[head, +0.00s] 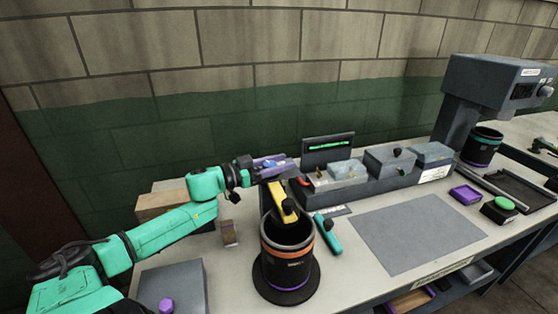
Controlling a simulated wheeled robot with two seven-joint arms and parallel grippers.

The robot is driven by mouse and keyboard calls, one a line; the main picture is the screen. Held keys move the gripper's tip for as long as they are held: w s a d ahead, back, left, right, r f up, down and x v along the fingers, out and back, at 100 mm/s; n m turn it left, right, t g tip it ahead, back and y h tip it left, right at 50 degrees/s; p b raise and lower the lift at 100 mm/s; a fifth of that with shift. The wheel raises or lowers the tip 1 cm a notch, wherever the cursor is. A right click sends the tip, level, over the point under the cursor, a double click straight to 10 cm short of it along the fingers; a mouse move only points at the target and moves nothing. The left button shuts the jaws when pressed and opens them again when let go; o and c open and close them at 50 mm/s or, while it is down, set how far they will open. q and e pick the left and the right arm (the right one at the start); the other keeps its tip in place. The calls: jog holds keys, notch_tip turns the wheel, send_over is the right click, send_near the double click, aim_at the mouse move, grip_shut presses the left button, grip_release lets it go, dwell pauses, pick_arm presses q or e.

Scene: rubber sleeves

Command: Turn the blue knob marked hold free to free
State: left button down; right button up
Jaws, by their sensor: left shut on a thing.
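No clearly blue knob shows, and no hold or free marking can be read. A small violet knob (166,304) stands on a grey box (172,282) at the lower left, cut by the bottom edge. My left gripper (279,168) is well up and right of it, above the back of the bench. It is shut on a small violet thing (267,162), whose shape is partly hidden by the fingers. A yellow piece with a black knob (281,196) is just below the gripper, tilted over the dark cup. My right gripper is out of view.
The dark cup (287,268) with an orange band stands front centre, a teal tool (328,234) beside it. A grey mat (417,233) lies clear to the right. A grey row of boxes (375,178) lines the back; a tall grey machine (482,95) stands at right.

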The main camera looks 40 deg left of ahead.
pick_arm(q)
jog(key=m+g+h+b, duration=0.1)
jog(key=h, duration=0.1)
jog(key=m+g+h+b, duration=0.1)
jog(key=m+g+h, duration=0.1)
jog(key=d+m+g+h+b, duration=0.1)
jog(key=h, duration=0.1)
jog(key=shift+s+r+m+g, duration=0.1)
jog(key=shift+s+m+g, duration=0.2)
jog(key=shift+s+m, duration=0.1)
jog(key=m+g+h, duration=0.1)
jog(key=m+g+h+b, duration=0.1)
jog(key=shift+s+d+g, duration=0.15)
jog(key=shift+d+g, duration=0.05)
jog(key=shift+g, duration=0.2)
jog(key=shift+s+d+m+g+h+b, duration=0.1)
jog(key=shift+s+m+g+h+b, duration=0.2)
jog(key=shift+m+g+b, duration=0.4)
jog(key=shift+s+d+m+g+h+b, duration=0.1)
jog(key=shift+m+g+h+b, duration=0.35)
jog(key=shift+g, duration=0.45)
jog(key=shift+c, duration=1.7)
grip_release()
